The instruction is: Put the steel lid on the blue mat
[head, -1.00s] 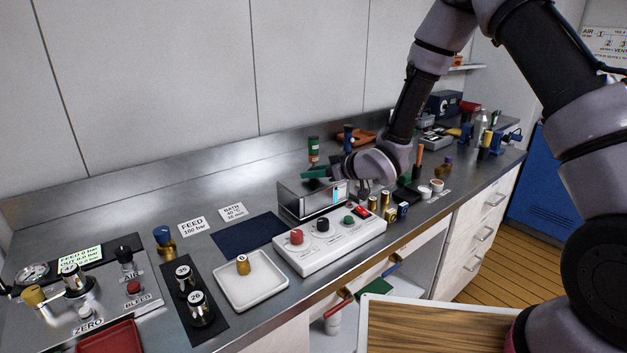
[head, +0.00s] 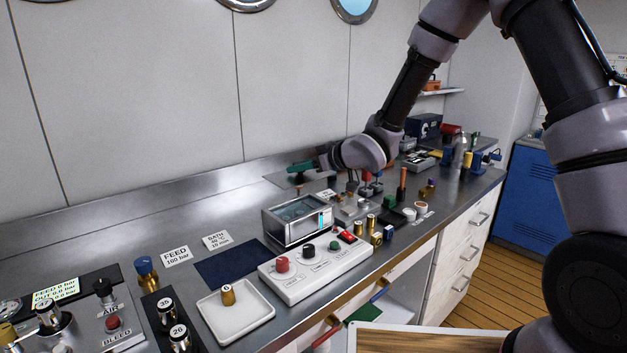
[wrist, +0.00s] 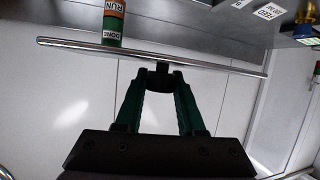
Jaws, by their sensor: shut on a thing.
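The steel lid (head: 284,181) is a thin flat plate, held in the air behind and above the steel bath (head: 298,229). In the wrist view the lid (wrist: 90,48) shows edge-on, with a small dark knob between my green fingers. My gripper (head: 301,171) is shut on that knob; it also shows in the wrist view (wrist: 160,78). The bath is open at the top and its inside shows. The dark blue mat (head: 232,264) lies flat and bare on the counter, left of the bath.
A white control panel (head: 312,276) with knobs stands in front of the bath. A white tray (head: 236,322) with a brass weight sits in front of the mat. Label cards (head: 176,256) lie behind the mat. In the wrist view a RUN/DONE cylinder (wrist: 113,22) stands beyond the lid.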

